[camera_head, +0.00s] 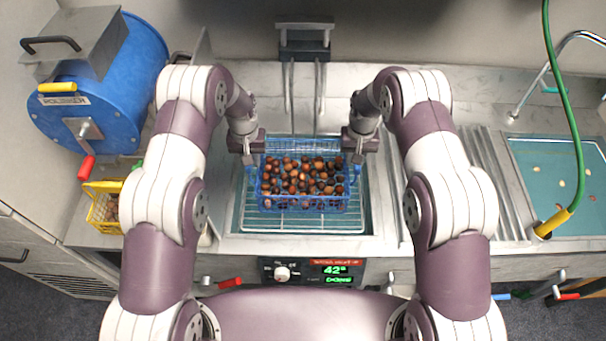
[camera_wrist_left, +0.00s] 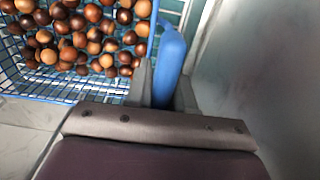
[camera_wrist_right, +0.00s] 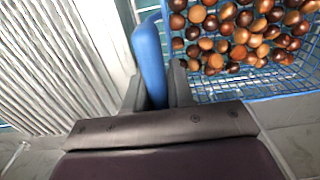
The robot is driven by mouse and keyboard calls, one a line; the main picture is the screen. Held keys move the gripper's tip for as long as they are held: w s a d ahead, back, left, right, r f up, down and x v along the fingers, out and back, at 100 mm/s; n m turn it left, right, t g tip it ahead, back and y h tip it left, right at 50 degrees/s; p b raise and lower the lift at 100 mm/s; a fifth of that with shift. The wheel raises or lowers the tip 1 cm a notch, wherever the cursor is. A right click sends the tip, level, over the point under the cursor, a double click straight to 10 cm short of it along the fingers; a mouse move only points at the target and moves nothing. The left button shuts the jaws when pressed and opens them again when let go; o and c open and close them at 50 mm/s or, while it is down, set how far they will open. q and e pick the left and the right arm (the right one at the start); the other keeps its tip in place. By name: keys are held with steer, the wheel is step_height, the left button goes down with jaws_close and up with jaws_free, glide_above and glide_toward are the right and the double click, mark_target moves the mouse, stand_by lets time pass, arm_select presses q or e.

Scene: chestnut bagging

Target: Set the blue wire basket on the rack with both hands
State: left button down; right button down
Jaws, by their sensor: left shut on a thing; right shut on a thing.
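The blue wire basket (camera_head: 305,204) is full of brown chestnuts and sits level over the wire rack (camera_head: 300,226) in the counter basin. I cannot tell whether its bottom touches the rack. My left gripper (camera_head: 251,166) is shut on the basket's left handle, a blue bar that shows in the left wrist view (camera_wrist_left: 170,62). My right gripper (camera_head: 356,164) is shut on the right handle, which shows in the right wrist view (camera_wrist_right: 149,60). The basket mesh shows beside each gripper in the left wrist view (camera_wrist_left: 50,88) and right wrist view (camera_wrist_right: 262,88).
A blue drum machine (camera_head: 105,85) with a red handle stands at the left, above a yellow basket (camera_head: 103,207). A metal fixture (camera_head: 305,40) stands behind the basin. A control panel (camera_head: 312,271) is in front. A sink (camera_head: 560,180) with a green hose (camera_head: 562,100) is right.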

steer(key=shift+r, duration=0.1)
stand_by(0.4)
